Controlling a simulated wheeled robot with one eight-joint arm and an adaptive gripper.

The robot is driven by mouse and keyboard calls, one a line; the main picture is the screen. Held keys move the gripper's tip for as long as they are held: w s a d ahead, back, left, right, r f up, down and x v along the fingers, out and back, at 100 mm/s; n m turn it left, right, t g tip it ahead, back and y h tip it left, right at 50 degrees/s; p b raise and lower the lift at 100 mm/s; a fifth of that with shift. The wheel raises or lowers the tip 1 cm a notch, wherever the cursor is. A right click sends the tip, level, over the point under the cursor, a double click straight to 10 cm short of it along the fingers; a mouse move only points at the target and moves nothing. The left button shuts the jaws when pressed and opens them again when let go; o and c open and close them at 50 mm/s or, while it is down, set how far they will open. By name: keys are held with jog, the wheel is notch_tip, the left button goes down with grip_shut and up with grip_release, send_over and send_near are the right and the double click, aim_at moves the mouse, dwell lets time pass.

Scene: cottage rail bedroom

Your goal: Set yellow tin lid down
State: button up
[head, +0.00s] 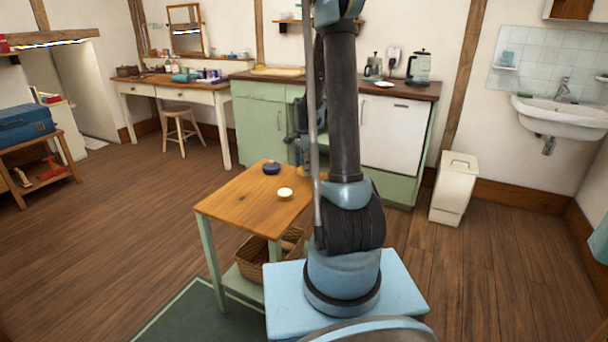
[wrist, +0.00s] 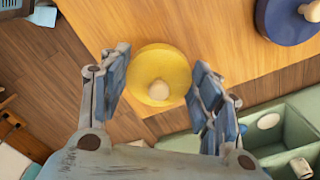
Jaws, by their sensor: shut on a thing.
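The yellow tin lid (wrist: 163,61), a round disc with a pale knob, is between the two fingers of my gripper (wrist: 160,68) in the wrist view. My gripper is shut on it. The lid shows over a corner of the wooden table (head: 237,196); I cannot tell whether it touches the top. In the head view my gripper (head: 299,142) is partly hidden behind my arm, with a small yellow-orange patch (head: 302,173) below it that seems to be the lid. A small round yellow tin (head: 285,194) with a pale top stands on the table.
A dark blue lid with a wooden knob (wrist: 285,22) is on the table; it also shows in the head view (head: 271,168). A wicker basket (head: 252,262) is on the lower shelf. Green cabinets (head: 259,122) stand behind the table. The left part of the tabletop is clear.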

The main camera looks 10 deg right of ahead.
aim_at(305, 180)
jog(key=shift+f, duration=1.7)
jog(key=o, duration=0.9)
jog(key=shift+f, duration=0.1)
